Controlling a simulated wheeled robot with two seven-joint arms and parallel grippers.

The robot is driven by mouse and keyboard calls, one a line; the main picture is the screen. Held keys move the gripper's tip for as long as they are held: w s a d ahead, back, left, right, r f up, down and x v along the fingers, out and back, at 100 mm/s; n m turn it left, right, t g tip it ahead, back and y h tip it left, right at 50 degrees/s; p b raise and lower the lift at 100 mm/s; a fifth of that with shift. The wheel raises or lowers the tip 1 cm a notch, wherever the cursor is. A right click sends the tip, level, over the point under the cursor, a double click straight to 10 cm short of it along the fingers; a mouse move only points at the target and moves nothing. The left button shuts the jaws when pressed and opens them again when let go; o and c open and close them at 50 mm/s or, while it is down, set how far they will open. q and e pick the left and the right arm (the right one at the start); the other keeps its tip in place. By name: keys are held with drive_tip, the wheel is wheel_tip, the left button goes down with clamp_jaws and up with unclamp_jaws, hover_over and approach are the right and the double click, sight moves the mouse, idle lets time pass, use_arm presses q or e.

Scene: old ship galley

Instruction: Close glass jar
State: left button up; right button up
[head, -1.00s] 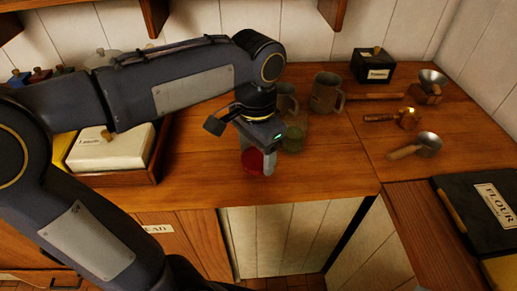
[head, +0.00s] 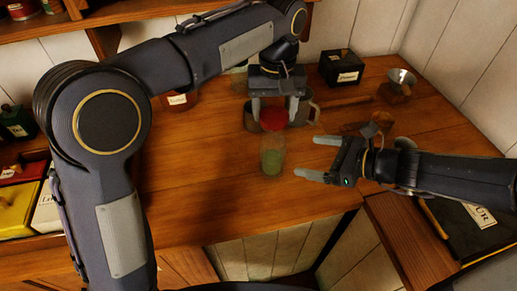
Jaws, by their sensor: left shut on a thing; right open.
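The glass jar (head: 272,157), with green contents in its lower part, stands upright on the wooden counter in the middle of the head view. My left gripper (head: 274,114) points down over it, shut on the red lid (head: 273,121). The lid is in line with the jar's mouth; I cannot tell whether it rests on the rim or is just above it. My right gripper (head: 305,158) comes in from the right. It is open and empty, its fingers pointing left toward the jar, with a small gap to the glass.
Two mugs, one at the left (head: 250,118) and one at the right (head: 310,108), stand behind the lid. A yellow box (head: 18,208) is at far left. The front counter is clear.

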sight(282, 150)
use_arm(q)
drive_tip(key=shift+w+d, duration=0.1)
use_arm(e)
drive_tip(key=shift+w+a, duration=0.1)
drive_tip(key=shift+w, duration=0.15)
drive_tip(key=x, duration=1.2)
drive_tip(key=c, duration=1.5)
use_arm(q)
drive_tip(key=shift+f, duration=2.45)
